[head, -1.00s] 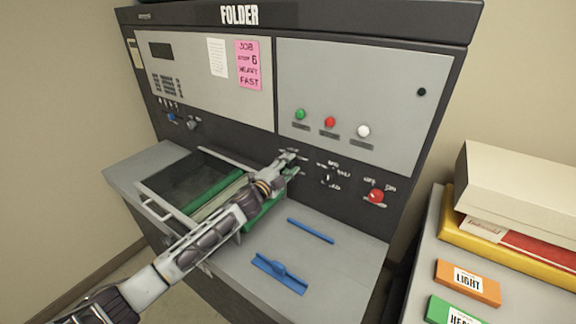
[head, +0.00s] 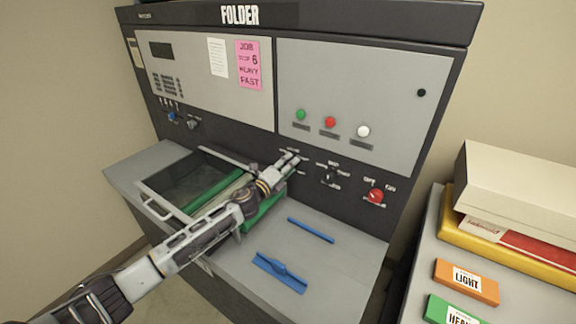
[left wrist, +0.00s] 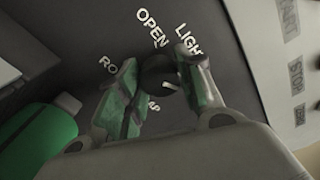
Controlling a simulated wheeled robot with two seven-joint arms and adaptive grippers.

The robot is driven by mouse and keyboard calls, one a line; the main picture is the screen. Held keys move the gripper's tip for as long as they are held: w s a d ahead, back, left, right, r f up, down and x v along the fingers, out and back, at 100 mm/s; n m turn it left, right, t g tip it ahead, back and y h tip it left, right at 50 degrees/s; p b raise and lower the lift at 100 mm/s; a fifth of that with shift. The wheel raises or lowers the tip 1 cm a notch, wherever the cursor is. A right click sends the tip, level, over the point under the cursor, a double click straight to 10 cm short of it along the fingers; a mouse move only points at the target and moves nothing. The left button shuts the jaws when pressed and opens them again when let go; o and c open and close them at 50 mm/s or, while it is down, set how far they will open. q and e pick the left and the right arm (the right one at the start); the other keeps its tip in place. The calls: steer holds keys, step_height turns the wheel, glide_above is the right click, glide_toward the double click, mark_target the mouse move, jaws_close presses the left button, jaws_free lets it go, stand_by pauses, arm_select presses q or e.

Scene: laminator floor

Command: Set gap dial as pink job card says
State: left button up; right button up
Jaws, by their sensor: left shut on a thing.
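The pink job card (head: 248,65) is on the folder's upper left panel and reads JOB, STOP 6, HEAVY, FAST. A black dial (left wrist: 157,70) with a white pointer mark shows in the left wrist view, with OPEN and the start of LIGHT printed beside it. Letters below it are partly hidden. My left gripper (head: 292,162) reaches the dark control strip. In the left wrist view its green-padded fingers (left wrist: 158,77) are shut on the dial, one on each side. In the head view the gripper covers this dial. My right gripper is not in view.
Another black knob (head: 330,177) and a red switch (head: 376,196) sit right of my gripper. Blue bars (head: 280,272) lie on the grey shelf. An orange LIGHT box (head: 467,282) and a green box (head: 452,312) are on the right-hand table.

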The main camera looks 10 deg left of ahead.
arm_select(q)
steer(key=shift+f, duration=0.1)
stand_by(0.3)
steer(key=o, duration=1)
steer(key=shift+o, duration=0.2)
steer(key=v, duration=1.2)
stand_by(0.7)
